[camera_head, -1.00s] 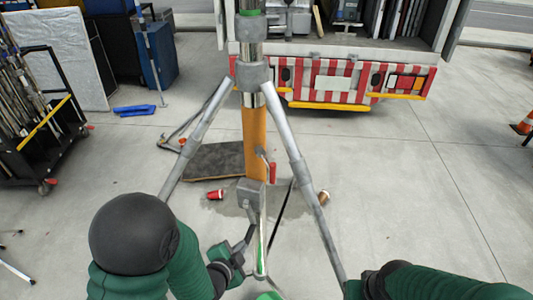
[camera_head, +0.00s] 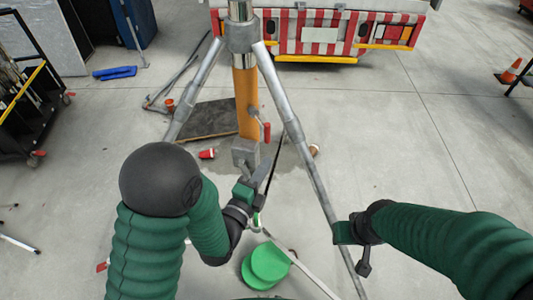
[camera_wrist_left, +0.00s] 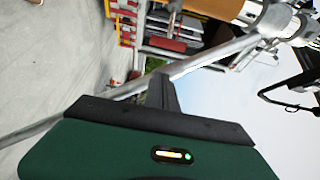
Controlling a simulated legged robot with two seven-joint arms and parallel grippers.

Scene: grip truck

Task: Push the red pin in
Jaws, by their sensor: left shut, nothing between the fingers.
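A steel and orange stand column (camera_head: 246,98) rises on splayed grey legs in the head view. A small red upright piece (camera_head: 267,132), which looks like the red pin, sits at the column's right side. My left gripper (camera_head: 262,172) is shut and empty, just below and near the grey block (camera_head: 245,152) at the column's base; whether it touches the block I cannot tell. In the left wrist view its dark fingers (camera_wrist_left: 162,95) stand in front of a grey tube. My right gripper (camera_head: 363,262) is beside the right leg, its jaws unclear.
A red cup-like object (camera_head: 207,153) lies on the floor left of the column. A dark mat (camera_head: 208,120) lies behind. A green round object (camera_head: 268,264) is low in front. The truck's striped rear (camera_head: 330,32) stands at the back.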

